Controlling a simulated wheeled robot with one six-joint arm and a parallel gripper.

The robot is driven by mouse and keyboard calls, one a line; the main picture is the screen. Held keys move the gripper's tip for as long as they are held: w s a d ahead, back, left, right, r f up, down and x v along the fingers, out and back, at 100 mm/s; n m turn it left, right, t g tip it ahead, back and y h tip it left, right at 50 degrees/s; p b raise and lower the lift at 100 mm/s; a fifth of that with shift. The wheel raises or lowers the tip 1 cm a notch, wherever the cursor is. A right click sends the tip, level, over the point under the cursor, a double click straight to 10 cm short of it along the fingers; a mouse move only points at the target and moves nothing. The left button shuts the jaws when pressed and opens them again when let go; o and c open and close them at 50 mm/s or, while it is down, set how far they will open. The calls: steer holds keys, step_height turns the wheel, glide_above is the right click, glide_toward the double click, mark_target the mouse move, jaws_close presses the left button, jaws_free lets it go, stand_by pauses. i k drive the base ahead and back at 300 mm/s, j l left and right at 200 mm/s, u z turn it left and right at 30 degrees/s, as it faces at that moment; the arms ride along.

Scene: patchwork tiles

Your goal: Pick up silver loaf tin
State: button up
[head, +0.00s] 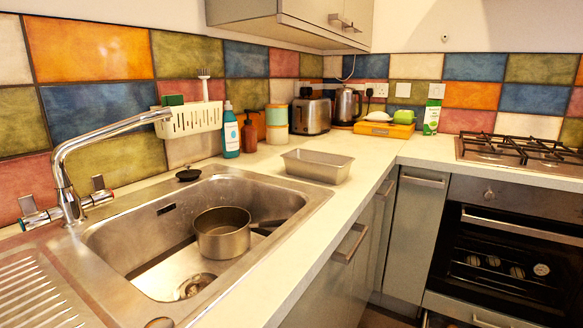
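The silver loaf tin (317,167) stands upright and empty on the pale worktop, just right of the sink's back corner. It is a shallow rectangular tin with a rim, its long side running left to right. All of it shows and nothing touches it. Of my gripper (292,321), only what look like two small fingertips show at the bottom edge, far apart. It appears open, with nothing between the tips, and is well short of the tin.
A metal sink (150,235) holds a saucepan (222,232); a tall tap (62,165) arches over it. Behind the tin stand a blue bottle (231,135), a toaster (310,116) and a kettle (346,105). Worktop around the tin is clear.

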mark_target(328, 168)
steer(key=i+l+u, duration=0.25)
steer(key=i+l, duration=1.1)
steer(key=i, duration=0.1)
